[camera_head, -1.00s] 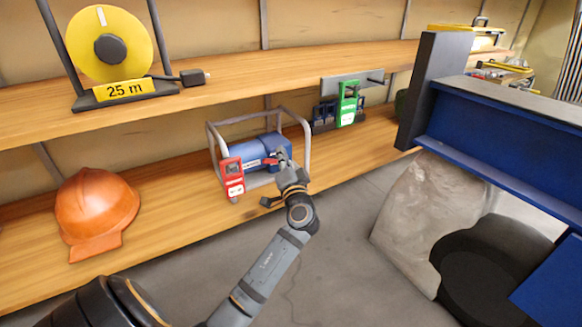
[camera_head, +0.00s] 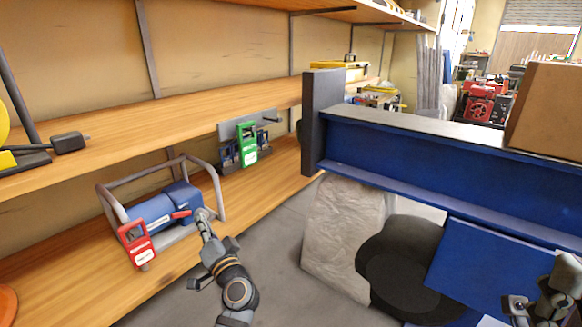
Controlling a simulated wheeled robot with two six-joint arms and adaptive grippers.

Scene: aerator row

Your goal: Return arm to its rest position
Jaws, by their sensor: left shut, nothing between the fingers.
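My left gripper (camera_head: 205,226) reaches up from the bottom in the head view. Its fingers are shut and empty, in front of the right end of a blue motor-like unit (camera_head: 153,213) in a grey tube frame (camera_head: 219,196). I cannot tell whether they touch the unit or its frame. A red tag (camera_head: 137,243) hangs at the frame's front left, and a small red part (camera_head: 181,214) shows near the fingertips. Part of my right gripper (camera_head: 530,303) shows at the lower right edge; its jaw state is unclear.
The frame stands on the lower wooden shelf (camera_head: 110,290). A green tag (camera_head: 247,143) hangs on a grey rack behind. A blue steel beam (camera_head: 430,160), a wrapped pale sack-like thing (camera_head: 340,235) and a black round object (camera_head: 398,265) stand right. Grey floor (camera_head: 280,270) is open between.

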